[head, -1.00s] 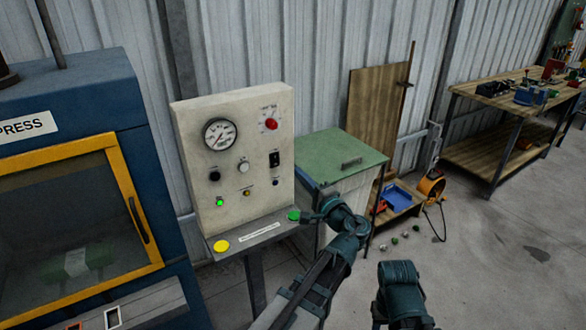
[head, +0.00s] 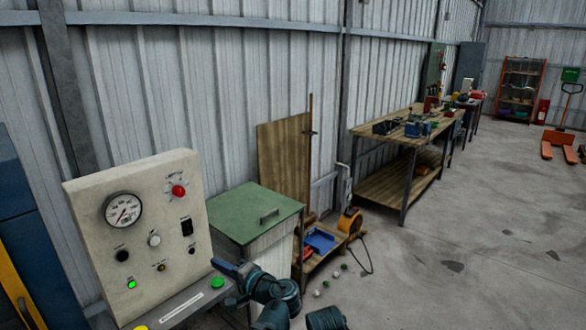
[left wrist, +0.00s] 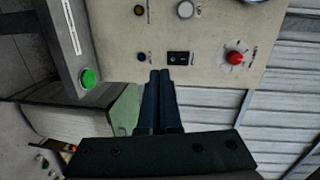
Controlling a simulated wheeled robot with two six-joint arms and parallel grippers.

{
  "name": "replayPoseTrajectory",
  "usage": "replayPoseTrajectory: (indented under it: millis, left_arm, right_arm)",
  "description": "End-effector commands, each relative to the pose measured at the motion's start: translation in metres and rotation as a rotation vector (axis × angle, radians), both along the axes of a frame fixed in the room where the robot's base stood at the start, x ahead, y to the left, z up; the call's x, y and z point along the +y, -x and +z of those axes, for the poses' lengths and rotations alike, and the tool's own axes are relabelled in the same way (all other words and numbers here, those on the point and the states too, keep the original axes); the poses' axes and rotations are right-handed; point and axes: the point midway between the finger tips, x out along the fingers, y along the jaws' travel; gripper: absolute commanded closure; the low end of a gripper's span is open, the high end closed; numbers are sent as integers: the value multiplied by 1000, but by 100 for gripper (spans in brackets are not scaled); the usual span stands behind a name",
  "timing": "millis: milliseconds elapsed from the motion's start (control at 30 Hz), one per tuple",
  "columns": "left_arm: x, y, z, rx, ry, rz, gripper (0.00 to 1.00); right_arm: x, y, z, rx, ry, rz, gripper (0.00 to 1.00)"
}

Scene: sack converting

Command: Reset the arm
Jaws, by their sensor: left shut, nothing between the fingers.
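My left arm comes in at the bottom of the head view, and its gripper (head: 231,268) is near the right edge of the control panel (head: 150,230), just above the green button (head: 217,283). In the left wrist view the two dark fingers of the left gripper (left wrist: 160,73) lie together, shut and empty, pointing toward the panel face near a black switch (left wrist: 178,58). Whether the fingertips touch anything cannot be told. The green button also shows in the left wrist view (left wrist: 88,78), to the left of the fingers. My right gripper is not seen.
The panel carries a gauge (head: 123,211), a red knob (head: 178,191) and a lit green lamp (head: 131,285). A green-topped cabinet (head: 255,212) stands right beside it. A wooden workbench (head: 400,135) stands along the wall. Open concrete floor lies to the right.

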Motion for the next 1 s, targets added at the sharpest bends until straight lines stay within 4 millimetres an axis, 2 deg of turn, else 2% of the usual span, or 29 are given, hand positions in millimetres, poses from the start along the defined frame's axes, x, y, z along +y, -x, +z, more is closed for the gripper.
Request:
replayPoseTrajectory:
  millis: [100,167,300,400,500,600,700,800,1000]
  left_arm:
    - [-9,31,-54,95,238,55,100]
    - [-19,47,-81,154,361,83,100]
    - [-55,89,-135,308,638,136,100]
    - [-87,120,-163,424,816,164,100]
    - [-118,148,-180,531,960,182,100]
    - [-142,169,-188,615,1064,191,100]
    - [-158,183,-191,672,1130,195,100]
    - [-166,189,-192,700,1163,197,100]
    - [-168,190,-192,706,1171,197,100]
  right_arm:
    - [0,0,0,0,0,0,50]
    - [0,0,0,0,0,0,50]
    - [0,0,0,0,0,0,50]
    - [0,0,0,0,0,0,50]
    - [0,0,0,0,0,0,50]
    - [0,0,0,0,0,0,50]
    - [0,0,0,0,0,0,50]
    - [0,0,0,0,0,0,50]
    - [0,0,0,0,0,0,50]
